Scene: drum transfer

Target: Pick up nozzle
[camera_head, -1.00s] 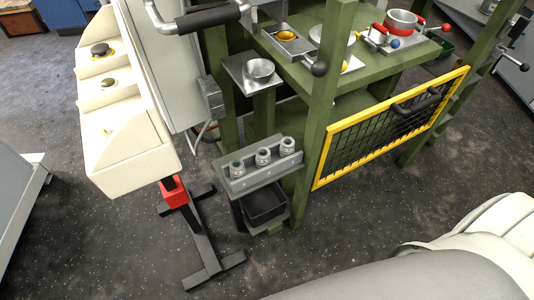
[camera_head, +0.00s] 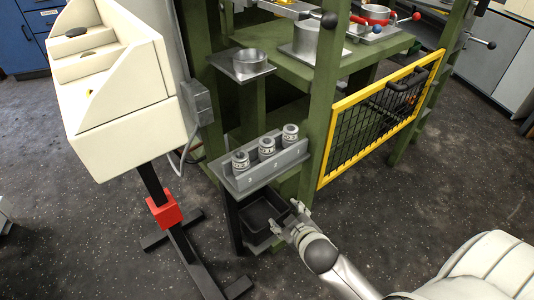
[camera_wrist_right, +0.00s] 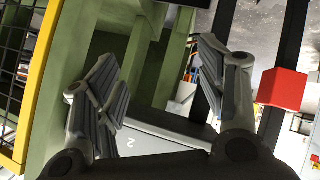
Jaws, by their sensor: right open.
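Three grey ribbed nozzles stand upright in a row on a grey holder (camera_head: 262,173) fixed to the green frame: a left nozzle (camera_head: 241,161), a middle nozzle (camera_head: 267,147) and a right nozzle (camera_head: 290,135). My right gripper (camera_head: 289,217) is in front of the holder and lower in the picture, beside the black bin, apart from the nozzles. In the right wrist view my right gripper (camera_wrist_right: 157,55) has its fingers spread with nothing between them. The holder's light face (camera_wrist_right: 165,138) with a "2" shows behind the fingers; no nozzle can be made out there. My left gripper is not in view.
A black bin (camera_head: 262,211) sits under the holder. A yellow-framed mesh gate (camera_head: 380,115) is to the right. A cream console (camera_head: 120,95) on a stand with a red block (camera_head: 165,210) is to the left. Dark floor is open in front.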

